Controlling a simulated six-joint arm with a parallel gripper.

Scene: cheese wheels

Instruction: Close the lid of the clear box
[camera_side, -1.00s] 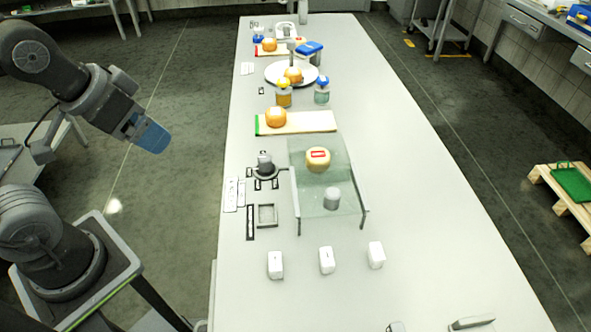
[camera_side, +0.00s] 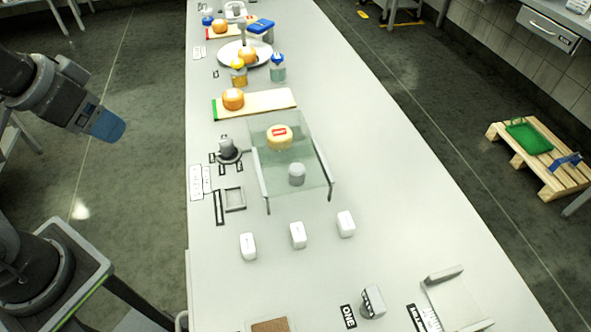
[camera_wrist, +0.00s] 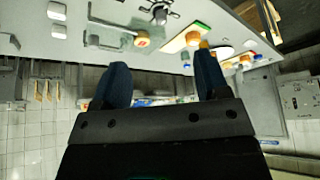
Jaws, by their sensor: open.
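My gripper (camera_side: 107,125) hangs over the floor left of the table, well apart from everything on it. In the wrist view my gripper (camera_wrist: 162,76) has its two blue fingers wide apart with nothing held between them. A small box with a blue lid (camera_side: 260,25) stands at the table's far end. Its body looks clear, but it is too small to tell how the lid sits. A clear glass panel on legs (camera_side: 308,150) stands mid-table, with a pale cheese wheel with a red label (camera_side: 279,138) and a small white cylinder (camera_side: 297,175) beneath or behind it.
An orange cheese wheel (camera_side: 232,98) sits on a board (camera_side: 275,101). Several white blocks (camera_side: 298,236) stand nearer. The table's right side is mostly clear.

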